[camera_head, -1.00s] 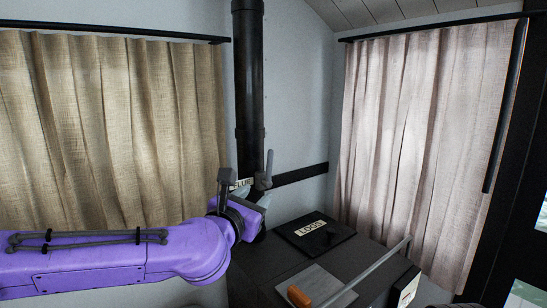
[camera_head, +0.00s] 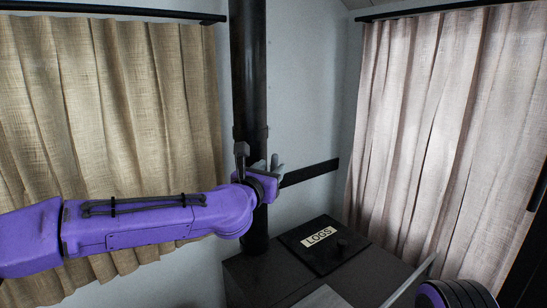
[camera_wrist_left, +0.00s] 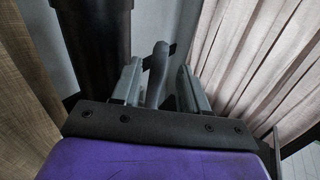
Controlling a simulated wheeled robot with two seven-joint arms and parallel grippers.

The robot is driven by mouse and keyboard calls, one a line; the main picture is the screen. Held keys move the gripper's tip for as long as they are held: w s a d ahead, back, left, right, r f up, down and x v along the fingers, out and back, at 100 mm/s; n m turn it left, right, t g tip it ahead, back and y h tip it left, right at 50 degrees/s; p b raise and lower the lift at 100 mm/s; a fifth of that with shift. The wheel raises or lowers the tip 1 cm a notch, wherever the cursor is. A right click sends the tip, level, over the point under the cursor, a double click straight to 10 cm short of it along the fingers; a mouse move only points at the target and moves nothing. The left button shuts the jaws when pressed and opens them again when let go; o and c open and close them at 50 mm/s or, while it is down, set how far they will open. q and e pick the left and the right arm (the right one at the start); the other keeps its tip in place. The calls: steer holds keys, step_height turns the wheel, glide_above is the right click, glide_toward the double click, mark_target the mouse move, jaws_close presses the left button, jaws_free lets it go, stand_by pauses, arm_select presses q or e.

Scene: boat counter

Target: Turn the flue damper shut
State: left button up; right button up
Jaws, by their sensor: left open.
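The flue (camera_head: 248,70) is a black vertical pipe between the two curtains. My left gripper (camera_head: 271,164) is in front of it at mid-height, and its arm comes in from the left. In the left wrist view the grey damper handle (camera_wrist_left: 157,75) stands nearly upright between the two open fingers of my left gripper (camera_wrist_left: 160,88). I cannot tell whether either finger touches it. In the head view my gripper mostly hides the handle and the flue label.
A dark lid labelled LOGS (camera_head: 338,252) lies on the dark counter (camera_head: 255,272) below the flue. A grey rail (camera_head: 413,277) crosses the lower right. Curtains hang left (camera_head: 110,100) and right (camera_head: 420,140). A black wall bar (camera_head: 312,173) runs right from the flue.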

mark_target(273, 167)
arm_select(q)
steer(key=p+x, duration=0.1)
steer(key=x, duration=0.3)
steer(key=shift+f, duration=0.15)
steer(key=shift+s+a, duration=0.15)
jaws_close()
